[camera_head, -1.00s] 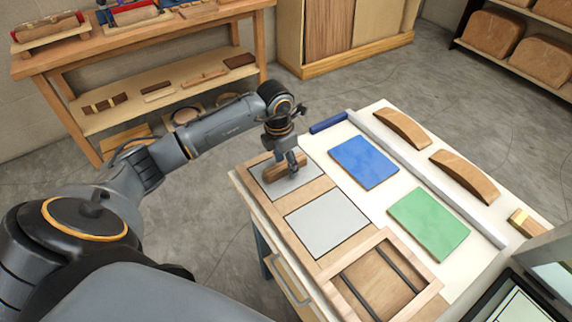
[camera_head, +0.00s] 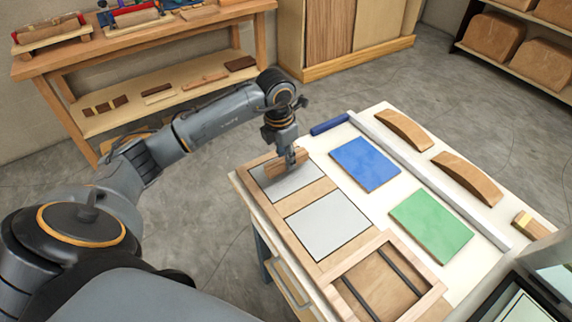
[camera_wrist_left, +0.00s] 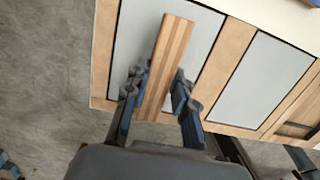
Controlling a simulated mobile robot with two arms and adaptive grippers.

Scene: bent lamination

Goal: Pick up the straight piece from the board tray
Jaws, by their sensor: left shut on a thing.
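The straight piece (camera_head: 283,167) is a light brown wooden strip with lengthwise layers. It is over the far grey panel of the board tray (camera_head: 318,190), a wooden frame with grey panels at the table's left side. My left gripper (camera_head: 291,157) is shut on the straight piece. In the left wrist view the strip (camera_wrist_left: 168,62) runs between the two fingers (camera_wrist_left: 158,98), its far end reaching past them. It seems slightly above the grey panel (camera_wrist_left: 207,45); the exact gap is hard to tell. My right gripper is not in view.
A blue board (camera_head: 365,163) and a green board (camera_head: 431,224) lie right of the tray. Two curved wooden pieces (camera_head: 404,130) (camera_head: 466,178) lie beyond a long pale bar (camera_head: 430,180). A blue roller (camera_head: 330,124) is near the table's far edge. A wooden workbench (camera_head: 150,60) stands behind.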

